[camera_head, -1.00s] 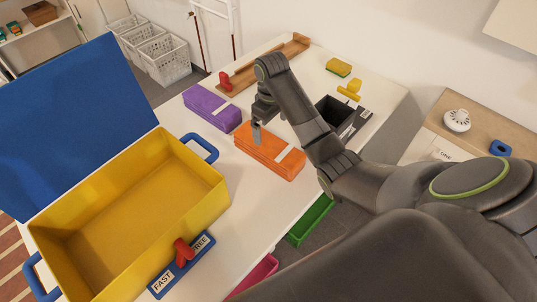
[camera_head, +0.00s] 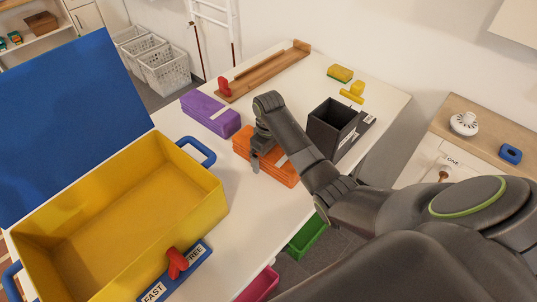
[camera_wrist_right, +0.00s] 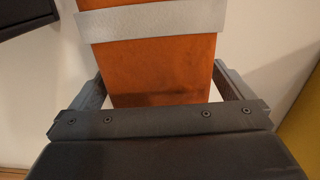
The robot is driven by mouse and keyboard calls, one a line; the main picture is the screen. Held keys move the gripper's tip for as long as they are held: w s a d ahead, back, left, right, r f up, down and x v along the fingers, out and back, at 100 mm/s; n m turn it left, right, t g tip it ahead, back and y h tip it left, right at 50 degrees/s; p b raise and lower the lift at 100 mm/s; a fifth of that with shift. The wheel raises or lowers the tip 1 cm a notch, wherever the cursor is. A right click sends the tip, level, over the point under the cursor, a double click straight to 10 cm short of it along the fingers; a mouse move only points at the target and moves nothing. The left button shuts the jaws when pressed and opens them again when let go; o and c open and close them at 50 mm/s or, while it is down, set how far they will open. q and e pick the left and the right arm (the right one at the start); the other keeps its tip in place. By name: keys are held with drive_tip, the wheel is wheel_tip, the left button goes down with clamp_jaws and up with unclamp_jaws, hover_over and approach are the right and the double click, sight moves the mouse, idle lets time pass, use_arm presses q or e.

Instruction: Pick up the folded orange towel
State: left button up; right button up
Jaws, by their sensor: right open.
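The folded orange towel (camera_head: 283,173) lies on the white table with a pale band around it. It is partly hidden behind my right arm in the head view. My right gripper (camera_head: 256,163) is low at the towel's near side, jaws pointing down. In the right wrist view the orange towel (camera_wrist_right: 160,62) with its grey-white band runs between the two fingers of my open gripper (camera_wrist_right: 160,88). Whether the fingers touch it I cannot tell. My left gripper is not in view.
A purple folded towel (camera_head: 210,114) lies to the left of the orange one. A dark open box (camera_head: 333,128) stands to the right. The yellow case (camera_head: 125,225) with a blue lid fills the left side. A wooden rack (camera_head: 265,72) and sponge (camera_head: 340,74) lie farther back.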

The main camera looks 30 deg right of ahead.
drive_tip(key=shift+f, duration=0.3)
drive_tip(key=shift+r, duration=0.1)
drive_tip(key=c, duration=1.1)
drive_tip(key=shift+c, duration=0.2)
wheel_tip(320, 180, up, 9)
drive_tip(key=shift+f+p, duration=0.15)
drive_tip(key=shift+p, duration=0.45)
drive_tip(key=shift+r+p, duration=0.7)
